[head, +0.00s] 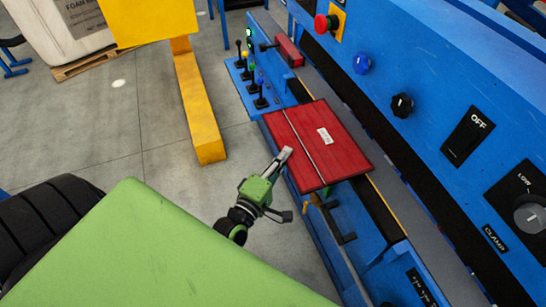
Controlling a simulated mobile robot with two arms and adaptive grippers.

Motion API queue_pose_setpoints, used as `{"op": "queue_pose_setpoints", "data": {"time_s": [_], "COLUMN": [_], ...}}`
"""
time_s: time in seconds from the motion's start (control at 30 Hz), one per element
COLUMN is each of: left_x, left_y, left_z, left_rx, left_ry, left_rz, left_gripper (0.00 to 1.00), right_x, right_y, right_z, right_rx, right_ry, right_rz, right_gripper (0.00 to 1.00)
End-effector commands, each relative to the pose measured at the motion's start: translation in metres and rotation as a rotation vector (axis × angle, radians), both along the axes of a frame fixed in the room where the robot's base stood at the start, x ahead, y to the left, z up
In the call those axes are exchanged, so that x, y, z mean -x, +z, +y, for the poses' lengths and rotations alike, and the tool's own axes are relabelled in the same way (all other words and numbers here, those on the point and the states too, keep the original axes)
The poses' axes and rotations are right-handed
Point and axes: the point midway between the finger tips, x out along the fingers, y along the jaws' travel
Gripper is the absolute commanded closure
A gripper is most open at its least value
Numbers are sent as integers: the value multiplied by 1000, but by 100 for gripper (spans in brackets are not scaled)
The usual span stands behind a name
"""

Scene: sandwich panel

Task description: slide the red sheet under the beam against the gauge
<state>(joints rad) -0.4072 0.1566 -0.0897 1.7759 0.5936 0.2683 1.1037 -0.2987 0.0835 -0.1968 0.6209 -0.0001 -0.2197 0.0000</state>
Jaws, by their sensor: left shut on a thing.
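The red sheet (322,162) lies roughly flat on the front of the blue machine, with a seam across it and a small white label. Its right edge is close to the dark gap along the foot of the beam (415,70); I cannot tell whether any of it is under the beam. My left gripper (285,156) is shut on the sheet's left edge. I cannot pick out the gauge for certain; a red block (289,52) sits on the machine beyond the sheet. My right gripper is not in view.
A lever panel (252,88) stands just beyond the sheet. A yellow post with a foot (197,110) stands on the floor to the left. Knobs and an OFF switch (467,135) are on the beam's face. Grey floor between the post and my arm is clear.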

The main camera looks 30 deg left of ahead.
Motion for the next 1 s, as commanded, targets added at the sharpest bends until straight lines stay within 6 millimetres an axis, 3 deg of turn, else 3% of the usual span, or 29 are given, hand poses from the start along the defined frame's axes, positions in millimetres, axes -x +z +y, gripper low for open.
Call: {"op": "queue_pose_setpoints", "data": {"time_s": [0.93,1.0], "left_x": [-91,-92], "left_y": [1,-10], "left_z": [-71,-72], "left_rx": [2,-1], "left_ry": [1,1], "left_rz": [-5,-3], "left_gripper": [100,100], "right_x": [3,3], "right_y": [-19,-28], "right_z": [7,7], "right_rx": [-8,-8], "right_ry": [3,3], "right_rz": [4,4], "right_gripper": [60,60]}}
